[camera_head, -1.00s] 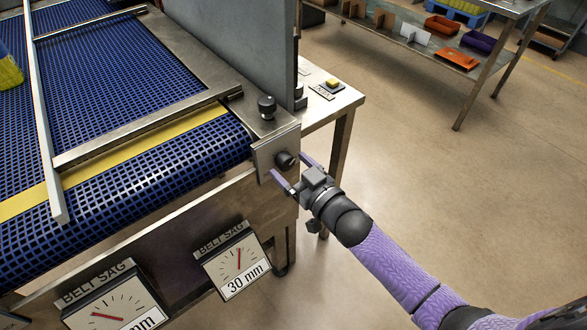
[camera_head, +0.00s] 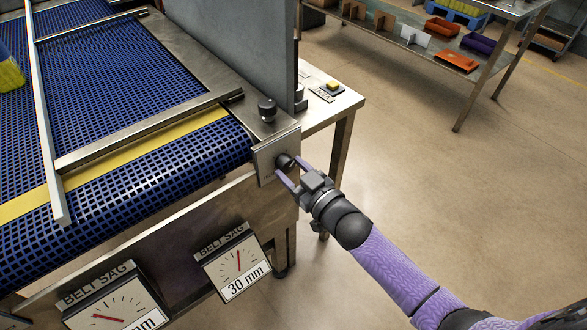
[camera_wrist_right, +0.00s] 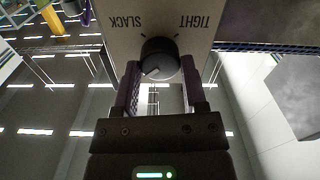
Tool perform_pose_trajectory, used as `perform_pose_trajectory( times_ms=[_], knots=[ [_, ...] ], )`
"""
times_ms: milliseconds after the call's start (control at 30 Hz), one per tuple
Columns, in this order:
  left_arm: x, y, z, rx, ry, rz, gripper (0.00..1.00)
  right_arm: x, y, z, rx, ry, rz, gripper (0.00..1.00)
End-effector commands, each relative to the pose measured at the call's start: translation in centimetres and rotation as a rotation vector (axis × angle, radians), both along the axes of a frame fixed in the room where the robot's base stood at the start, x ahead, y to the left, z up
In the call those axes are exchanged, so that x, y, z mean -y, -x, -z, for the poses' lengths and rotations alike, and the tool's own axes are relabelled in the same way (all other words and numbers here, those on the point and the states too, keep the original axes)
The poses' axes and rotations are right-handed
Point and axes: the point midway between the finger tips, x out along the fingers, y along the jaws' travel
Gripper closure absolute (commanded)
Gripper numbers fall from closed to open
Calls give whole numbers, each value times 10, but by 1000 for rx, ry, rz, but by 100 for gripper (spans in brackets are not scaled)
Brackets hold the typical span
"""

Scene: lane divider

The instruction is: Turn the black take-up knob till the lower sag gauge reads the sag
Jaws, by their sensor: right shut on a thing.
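The black take-up knob (camera_head: 284,161) sits on the metal end plate (camera_head: 264,165) at the belt's near right corner. In the right wrist view the knob (camera_wrist_right: 160,60) has a pale line towards its lower left, below the upside-down words SLACK and TIGHT. My right gripper (camera_head: 289,171) is shut on the knob, one finger on each side. The lower sag gauge (camera_head: 110,303) is cut off by the bottom edge; its red needle points left and only "mm" of its label shows. The other gauge (camera_head: 234,264) reads 30 mm on its label, its red needle nearly upright. My left gripper is out of view.
A blue mesh belt (camera_head: 130,165) with a yellow stripe fills the left, with a metal divider rail (camera_head: 47,130) along it. A second black knob (camera_head: 267,110) stands on the frame top. A yellow thing (camera_head: 10,73) shows at the left edge. Floor at right is clear.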

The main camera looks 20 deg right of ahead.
Motion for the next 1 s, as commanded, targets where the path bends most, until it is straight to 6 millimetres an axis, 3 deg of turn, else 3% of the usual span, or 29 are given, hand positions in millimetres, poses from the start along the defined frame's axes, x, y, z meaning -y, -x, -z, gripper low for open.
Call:
perform_pose_trajectory(
  times_ms=[1000],
  knots=[
    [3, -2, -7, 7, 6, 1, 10, -1, 1, 2, 320, 887, 0, 100]
  ],
)
